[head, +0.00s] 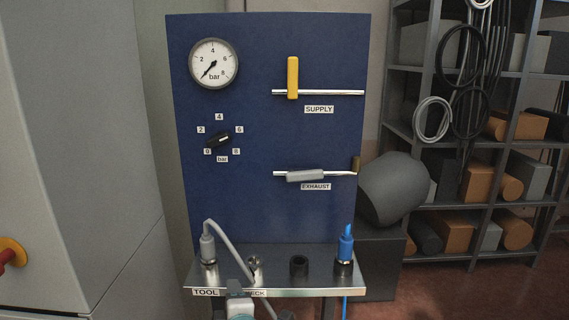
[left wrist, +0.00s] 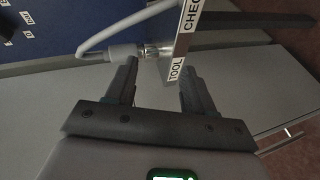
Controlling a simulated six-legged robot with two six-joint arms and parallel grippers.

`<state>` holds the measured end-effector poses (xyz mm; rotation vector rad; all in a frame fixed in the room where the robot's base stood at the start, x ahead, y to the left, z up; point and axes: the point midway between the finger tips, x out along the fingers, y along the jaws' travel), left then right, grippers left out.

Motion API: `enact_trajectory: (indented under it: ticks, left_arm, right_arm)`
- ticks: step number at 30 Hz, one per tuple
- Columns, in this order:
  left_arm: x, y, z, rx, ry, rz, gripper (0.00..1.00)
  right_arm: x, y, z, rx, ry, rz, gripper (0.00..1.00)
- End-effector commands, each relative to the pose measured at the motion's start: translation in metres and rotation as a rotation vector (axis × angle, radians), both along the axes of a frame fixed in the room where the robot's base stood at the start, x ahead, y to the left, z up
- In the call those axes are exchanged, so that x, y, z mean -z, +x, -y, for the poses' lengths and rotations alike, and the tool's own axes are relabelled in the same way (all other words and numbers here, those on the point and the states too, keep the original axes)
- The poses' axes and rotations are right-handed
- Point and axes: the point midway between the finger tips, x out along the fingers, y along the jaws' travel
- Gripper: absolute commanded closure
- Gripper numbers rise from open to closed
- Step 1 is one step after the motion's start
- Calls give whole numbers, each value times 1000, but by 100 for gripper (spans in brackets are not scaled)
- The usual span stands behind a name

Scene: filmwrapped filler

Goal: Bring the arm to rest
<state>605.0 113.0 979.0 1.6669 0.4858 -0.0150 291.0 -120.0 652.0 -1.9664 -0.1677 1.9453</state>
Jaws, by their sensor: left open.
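My left gripper (head: 240,303) shows at the bottom of the head view, in front of the steel shelf (head: 222,280), partly covering the CHECK label. In the left wrist view its two dark fingers (left wrist: 158,74) are spread apart with nothing between them. The grey plug (head: 207,246) stands in the socket above the TOOL label, its grey hose looping over to the right. In the left wrist view the grey plug (left wrist: 122,52) is just beyond the fingertips; I cannot tell whether they touch it. My right gripper is not in view.
The blue panel (head: 235,120) carries a gauge (head: 213,63), a black knob (head: 218,139), an upright yellow lever (head: 293,77) and a grey lever (head: 305,176) along its pipe. A blue plug (head: 345,243) stands at the shelf's right. A grey cabinet (head: 75,150) stands left, loaded racks (head: 483,190) right.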

Motion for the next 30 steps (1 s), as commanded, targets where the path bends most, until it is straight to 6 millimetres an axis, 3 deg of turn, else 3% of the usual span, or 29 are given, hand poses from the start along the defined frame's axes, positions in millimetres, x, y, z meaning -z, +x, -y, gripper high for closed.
enact_trajectory:
  ticks: [1, 4, 6, 8, 10, 13, 16, 18, 21, 24, 30]
  left_arm:
    - [41, -3, -24, 1, 43, -84, 47]
    - [117, -20, -59, 64, 126, -262, 47]
    - [169, -43, -76, 139, 172, -397, 47]
    - [212, -69, -85, 225, 201, -517, 47]
    - [257, -108, -88, 353, 224, -657, 47]
    - [306, -173, -77, 591, 236, -834, 47]
    - [330, -235, -52, 876, 248, -947, 47]
    - [332, -268, -31, 1076, 276, -978, 47]
    - [328, -302, -14, 1312, 323, -986, 47]
    - [327, -316, -7, 1455, 370, -977, 47]
    - [327, -315, -7, 1471, 387, -972, 47]
  right_arm:
    - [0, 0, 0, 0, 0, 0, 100]
    - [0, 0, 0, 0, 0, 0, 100]
    - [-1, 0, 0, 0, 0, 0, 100]
    - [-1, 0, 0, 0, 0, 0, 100]
    - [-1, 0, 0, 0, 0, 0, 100]
    - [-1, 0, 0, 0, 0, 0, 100]
    - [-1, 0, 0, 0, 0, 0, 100]
    - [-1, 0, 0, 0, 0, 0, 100]
    - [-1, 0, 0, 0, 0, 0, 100]
    - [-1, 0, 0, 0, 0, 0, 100]
    - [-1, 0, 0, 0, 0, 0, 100]
